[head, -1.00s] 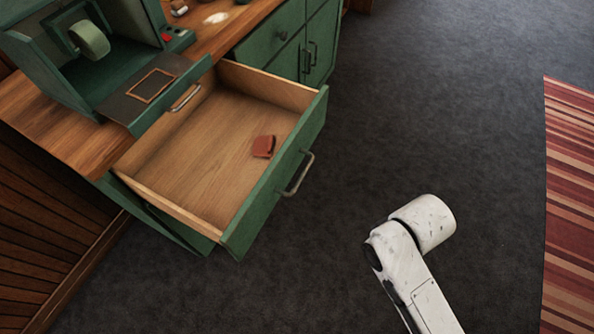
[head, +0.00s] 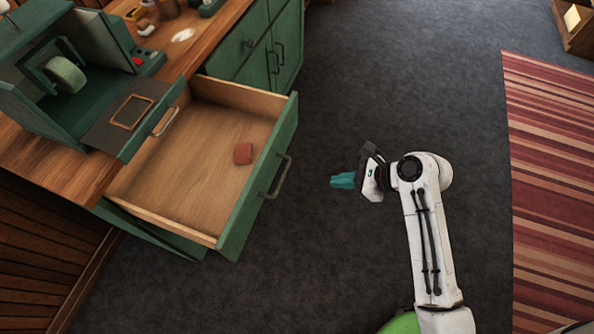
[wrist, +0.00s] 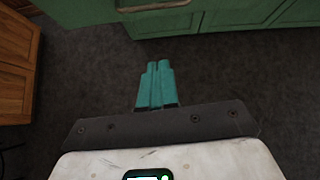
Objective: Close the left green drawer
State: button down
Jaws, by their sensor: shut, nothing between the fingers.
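The left green drawer (head: 262,190) is pulled far out of the green cabinet. Its wooden inside is open to view and holds a small reddish-brown object (head: 243,153). A metal bar handle (head: 275,177) is on its front. My gripper (head: 342,181) is to the right of the drawer front, apart from it, with its teal fingers pointing left toward the handle. In the wrist view the teal fingers (wrist: 156,86) lie together, shut and empty. A green front with a handle (wrist: 153,5) shows at the top of the wrist view.
A green machine (head: 75,90) stands on the wooden countertop (head: 75,165) above the drawer. Closed green cabinet doors (head: 276,55) are farther back. Dark carpet (head: 400,85) is clear around my arm, with a striped rug (head: 555,180) at the right.

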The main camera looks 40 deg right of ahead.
jog(key=w+a+f, duration=0.5)
jog(key=w, duration=0.5)
jog(key=shift+a+f+m, duration=0.15)
jog(key=shift+a+m, duration=0.15)
jog(key=shift+m, duration=0.1)
jog(key=shift+w, duration=0.25)
